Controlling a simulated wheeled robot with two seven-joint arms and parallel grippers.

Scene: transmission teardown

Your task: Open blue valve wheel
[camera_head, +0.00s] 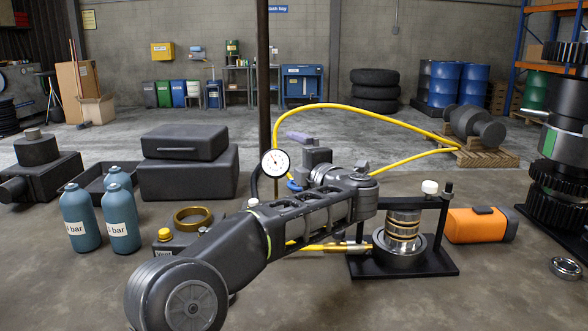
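The blue valve wheel (294,186) shows only as a small blue piece just below the pressure gauge (275,162). Most of it is hidden behind my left forearm and wrist. My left arm comes in from the lower left and reaches across the middle. My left gripper (308,178) is at the far end, close beside the blue piece on its right. I cannot tell whether it touches the wheel. Its fingertips are too small and covered to show whether they are open or shut. My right gripper is not in view.
A black press stand (440,262) with stacked rings stands right of my arm. Blue bottles (80,220), a brass ring (192,218) and dark cases (190,172) lie left. An orange case (480,225) lies right.

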